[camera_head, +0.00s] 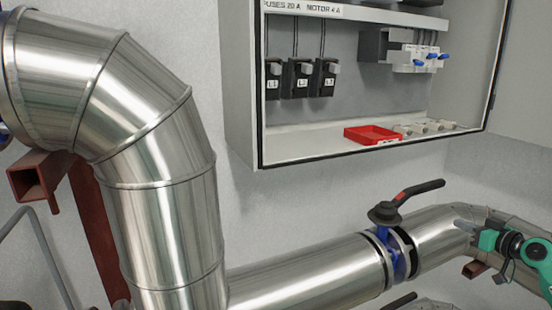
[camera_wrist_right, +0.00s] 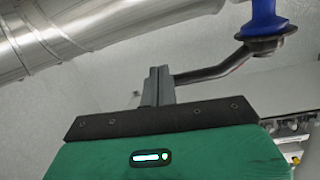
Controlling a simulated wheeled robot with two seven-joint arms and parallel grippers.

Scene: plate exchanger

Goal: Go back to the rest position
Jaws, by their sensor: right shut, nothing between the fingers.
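My right gripper (camera_head: 465,227) is green with grey fingers and comes in from the right edge of the head view, in front of the lower silver pipe. It also shows in the right wrist view (camera_wrist_right: 158,84), where its fingers are together with nothing between them. A valve lever (camera_head: 420,190), black and red, stands on a blue valve (camera_head: 397,256) to the left of the gripper. In the right wrist view the lever (camera_wrist_right: 212,71) passes behind the fingertips; in the head view it is apart from them. My left gripper is not in view.
Large silver pipes (camera_head: 170,200) fill the left and bottom. An open grey cabinet (camera_head: 243,90) hangs above the valve, with black fuse holders (camera_head: 300,78) and a red tray (camera_head: 372,135) inside. Bare wall (camera_head: 290,215) lies between the cabinet and the lower pipe.

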